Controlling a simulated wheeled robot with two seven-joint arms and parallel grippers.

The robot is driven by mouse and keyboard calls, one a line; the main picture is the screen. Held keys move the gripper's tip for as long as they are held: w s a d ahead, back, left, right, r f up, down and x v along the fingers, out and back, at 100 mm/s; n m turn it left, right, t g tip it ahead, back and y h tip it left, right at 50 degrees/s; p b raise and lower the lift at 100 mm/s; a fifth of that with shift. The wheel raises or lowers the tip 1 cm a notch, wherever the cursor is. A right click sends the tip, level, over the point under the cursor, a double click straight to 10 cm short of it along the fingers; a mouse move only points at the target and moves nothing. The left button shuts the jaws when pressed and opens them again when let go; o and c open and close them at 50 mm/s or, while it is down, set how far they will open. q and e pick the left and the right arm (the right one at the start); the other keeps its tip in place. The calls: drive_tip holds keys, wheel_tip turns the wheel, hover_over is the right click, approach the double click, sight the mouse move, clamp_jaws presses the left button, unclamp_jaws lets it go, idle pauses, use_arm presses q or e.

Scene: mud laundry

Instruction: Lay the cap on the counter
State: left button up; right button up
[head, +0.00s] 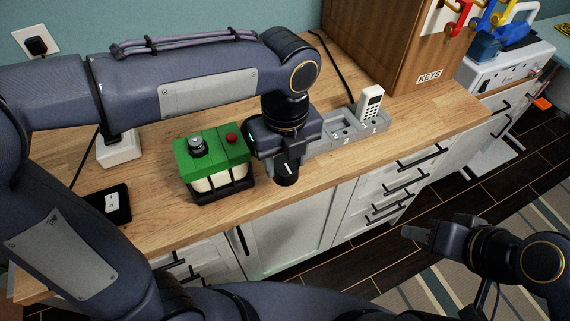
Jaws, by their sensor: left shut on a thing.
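My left gripper (286,160) points down above the front part of the wooden counter (237,216). It is shut on a small dark round cap (286,181), which shows just below the fingers near the counter's front edge. Whether the cap touches the wood or hangs just above it, I cannot tell. The fingers hide the upper part of the cap. My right gripper (418,235) is off to the right, in front of the drawers and over the floor, with no object visible in it. Its jaw gap cannot be made out.
A green-topped box (211,155) with a red button stands left of my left gripper. Behind the gripper is a grey numbered holder (343,137) with a white handset (370,103). A wooden key cabinet (385,50) stands behind.

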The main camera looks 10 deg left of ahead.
sight(285, 159)
use_arm(q)
drive_tip(key=w+f, duration=0.2)
drive_tip(key=f, duration=0.1)
drive_tip(key=w+f, duration=0.2)
drive_tip(key=shift+a+f, duration=0.1)
drive_tip(key=shift+a, duration=0.2)
drive_tip(key=shift+w+f, duration=0.15)
drive_tip(key=shift+f, duration=0.75)
drive_tip(key=shift+w+f, duration=0.1)
drive_tip(key=shift+f, duration=0.8)
drive_tip(key=shift+f, duration=0.2)
drive_tip(key=o, duration=1.1)
drive_tip(key=shift+r, duration=0.1)
wheel_tip(285, 159, up, 12)
drive_tip(key=shift+r+p, duration=0.15)
drive_tip(key=shift+p, duration=0.2)
